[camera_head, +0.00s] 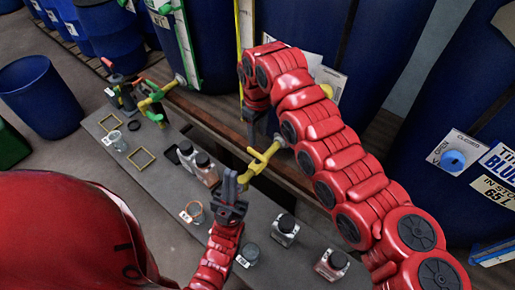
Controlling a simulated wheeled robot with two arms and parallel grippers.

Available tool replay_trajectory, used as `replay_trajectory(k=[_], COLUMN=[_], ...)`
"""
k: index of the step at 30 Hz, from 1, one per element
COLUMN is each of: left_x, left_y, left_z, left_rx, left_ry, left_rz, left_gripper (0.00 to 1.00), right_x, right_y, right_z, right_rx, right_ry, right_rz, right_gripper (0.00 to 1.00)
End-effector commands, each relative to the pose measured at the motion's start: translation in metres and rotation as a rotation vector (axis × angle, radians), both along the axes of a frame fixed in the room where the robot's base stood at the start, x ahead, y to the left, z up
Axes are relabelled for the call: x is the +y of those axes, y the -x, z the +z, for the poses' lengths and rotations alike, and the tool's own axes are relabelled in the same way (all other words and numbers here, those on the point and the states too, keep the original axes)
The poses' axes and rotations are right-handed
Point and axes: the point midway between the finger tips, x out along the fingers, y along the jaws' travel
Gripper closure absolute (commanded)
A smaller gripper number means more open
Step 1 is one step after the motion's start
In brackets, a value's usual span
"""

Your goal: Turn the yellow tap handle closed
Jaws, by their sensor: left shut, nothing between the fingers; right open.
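The yellow tap (262,158) sticks out from the foot of a blue vat, over the grey bench. Its yellow bar slants from upper right to lower left, with a short crosspiece near the middle. My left gripper (234,176) is shut and empty, beside the lower left end of the yellow tap; I cannot tell whether it touches. My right gripper (253,122) is open and empty, pointing down above and left of the tap, apart from it. The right arm arches over and hides part of the vat behind.
A green tap (154,98) and a red-handled tap (120,84) stand farther left. The bench (160,185) carries several small bottles, such as one near the front (285,228), and yellow square frames (140,159). Blue vats (187,38) line the back.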

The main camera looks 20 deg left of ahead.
Motion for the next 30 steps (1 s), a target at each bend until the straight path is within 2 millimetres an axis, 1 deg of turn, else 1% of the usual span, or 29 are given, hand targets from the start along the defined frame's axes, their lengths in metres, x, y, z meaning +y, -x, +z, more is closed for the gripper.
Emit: replay_trajectory(k=[1,3,6,10,15,30], left_x=[0.000,0.000,0.000,0.000,0.000,0.000], left_y=[0.000,0.000,0.000,0.000,0.000,0.000], left_z=[-0.005,-0.008,-0.008,-0.009,-0.009,-0.009], left_rx=[0.000,0.000,0.000,0.000,0.000,0.000], left_ry=[0.000,0.000,0.000,0.000,0.000,0.000], left_rz=[0.000,0.000,0.000,0.000,0.000,0.000], left_gripper=[1.00,1.00,1.00,1.00,1.00,1.00], right_x=[0.001,0.001,0.000,0.000,0.000,0.000], right_y=[-0.001,-0.001,-0.001,0.000,0.000,0.000], right_z=[0.013,0.030,0.050,0.062,0.069,0.069], right_rx=[-0.008,-0.006,-0.006,-0.001,0.000,0.001], right_ry=[-0.003,-0.002,0.000,0.003,0.001,0.000], right_rz=[0.002,0.001,0.001,0.002,0.001,0.001], right_gripper=[0.52,0.52,0.52,0.52,0.52,0.52])
